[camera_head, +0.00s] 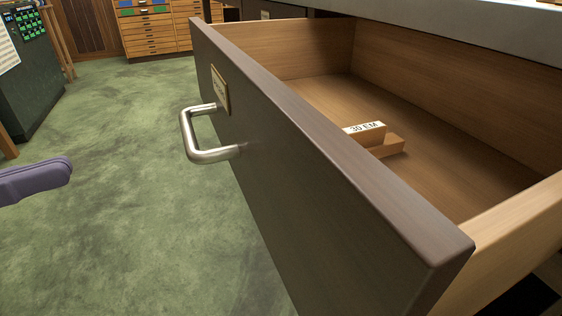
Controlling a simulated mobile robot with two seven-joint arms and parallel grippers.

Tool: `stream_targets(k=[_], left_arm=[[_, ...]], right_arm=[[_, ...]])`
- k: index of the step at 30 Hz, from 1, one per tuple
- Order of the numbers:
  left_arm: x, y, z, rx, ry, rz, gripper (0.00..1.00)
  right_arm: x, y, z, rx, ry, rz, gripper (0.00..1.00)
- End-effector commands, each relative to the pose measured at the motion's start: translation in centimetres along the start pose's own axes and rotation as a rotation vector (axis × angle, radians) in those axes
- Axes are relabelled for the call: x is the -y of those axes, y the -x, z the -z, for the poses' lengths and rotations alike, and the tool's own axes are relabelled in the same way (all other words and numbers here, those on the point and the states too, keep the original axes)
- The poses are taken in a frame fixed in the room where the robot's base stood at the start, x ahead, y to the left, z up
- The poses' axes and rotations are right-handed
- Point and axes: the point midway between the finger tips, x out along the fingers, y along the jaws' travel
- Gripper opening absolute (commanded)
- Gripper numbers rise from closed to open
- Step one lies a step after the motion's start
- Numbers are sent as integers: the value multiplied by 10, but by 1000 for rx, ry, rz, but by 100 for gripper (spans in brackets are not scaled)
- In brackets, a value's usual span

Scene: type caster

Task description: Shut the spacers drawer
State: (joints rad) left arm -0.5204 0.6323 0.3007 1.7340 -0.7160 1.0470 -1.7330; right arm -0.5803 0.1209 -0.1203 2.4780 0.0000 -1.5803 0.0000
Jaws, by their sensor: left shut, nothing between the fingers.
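The drawer (330,190) stands pulled well out, with a dark front panel, a label plate and pale wooden sides. Its metal bar handle (187,135) is on the front, facing left. Inside lies a small wooden block marked "30 EM" (364,129) beside another wooden piece (385,147). I cannot read the label plate (220,90) on the front clearly. My right gripper is not in view.
A grey worktop (460,35) runs above the drawer. A wooden cabinet of many drawers (155,33) stands at the back. A dark green cabinet (40,80) is at the far left. The green floor (130,110) is clear between them.

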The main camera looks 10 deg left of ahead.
Motion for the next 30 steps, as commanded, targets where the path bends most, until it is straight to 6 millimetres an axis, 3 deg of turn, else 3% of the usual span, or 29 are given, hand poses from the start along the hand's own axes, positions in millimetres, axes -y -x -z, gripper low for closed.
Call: stream_targets(k=[1,5,8,21,30], left_arm=[[4,4,12,-15,-42,39,0],[11,6,16,-28,-92,90,0],[13,-3,14,-26,-95,94,0],[21,-92,15,-21,-92,93,0],[24,-128,17,-24,-88,90,0]], right_arm=[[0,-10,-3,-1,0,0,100],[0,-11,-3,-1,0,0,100],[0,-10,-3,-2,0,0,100],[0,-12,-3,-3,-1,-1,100],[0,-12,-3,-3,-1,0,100]])
